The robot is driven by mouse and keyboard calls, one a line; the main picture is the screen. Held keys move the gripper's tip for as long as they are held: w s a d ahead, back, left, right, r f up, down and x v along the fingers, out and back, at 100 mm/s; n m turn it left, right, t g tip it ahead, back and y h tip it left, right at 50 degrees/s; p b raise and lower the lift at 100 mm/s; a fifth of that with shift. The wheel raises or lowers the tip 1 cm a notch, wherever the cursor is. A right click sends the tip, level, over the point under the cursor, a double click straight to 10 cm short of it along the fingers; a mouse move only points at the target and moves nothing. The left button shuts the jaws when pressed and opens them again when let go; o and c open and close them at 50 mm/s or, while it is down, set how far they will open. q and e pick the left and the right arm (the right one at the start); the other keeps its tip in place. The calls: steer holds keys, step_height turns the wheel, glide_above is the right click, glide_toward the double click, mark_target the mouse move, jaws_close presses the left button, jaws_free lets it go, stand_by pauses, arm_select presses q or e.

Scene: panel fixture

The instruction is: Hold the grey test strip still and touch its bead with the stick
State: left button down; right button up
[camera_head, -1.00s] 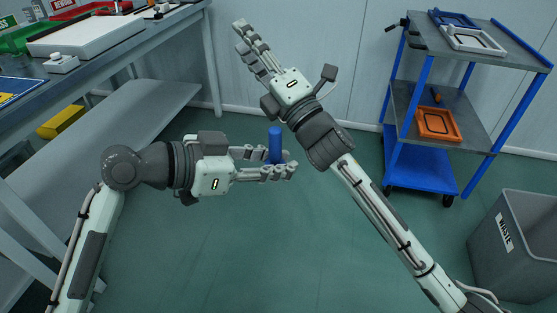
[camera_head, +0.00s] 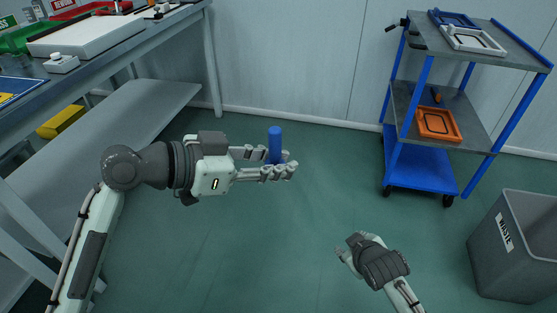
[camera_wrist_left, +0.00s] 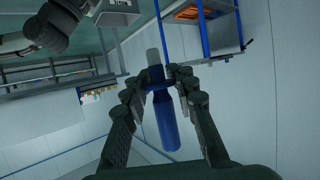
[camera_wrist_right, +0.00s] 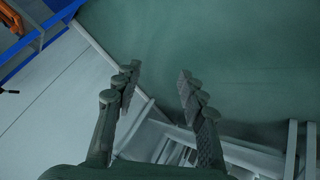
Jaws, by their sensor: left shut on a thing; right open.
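My left gripper (camera_head: 284,164) is shut on a blue stick (camera_head: 275,143), held upright in the air over the floor. In the left wrist view the stick (camera_wrist_left: 167,122) is a thick blue rod with a pale grey end (camera_wrist_left: 153,57), gripped between both fingers (camera_wrist_left: 160,82). My right gripper (camera_head: 346,252) is low at the right of the head view, apart from the left one. The right wrist view shows its fingers (camera_wrist_right: 156,84) open with nothing between them. I cannot make out the grey test strip or its bead in any view.
A grey bench (camera_head: 120,55) stands at the left, bearing a white board (camera_head: 85,36) and a small white block with a knob (camera_head: 61,64). A blue-framed cart (camera_head: 425,50) with an orange tray (camera_head: 437,124) and a waste bin (camera_head: 515,245) are at the right. Floor between is clear.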

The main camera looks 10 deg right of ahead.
steer(key=s+d+f+m+g, duration=0.1)
steer(key=s+f+g, duration=0.1)
steer(key=s, duration=0.5)
steer(key=s+d+f+m+g, duration=0.1)
steer(key=s+f+m+g, duration=0.1)
steer(key=s+f, duration=0.3)
steer(key=shift+s+d+m+g, duration=0.3)
steer(key=shift+s+g, duration=0.1)
steer(key=shift+s, duration=0.65)
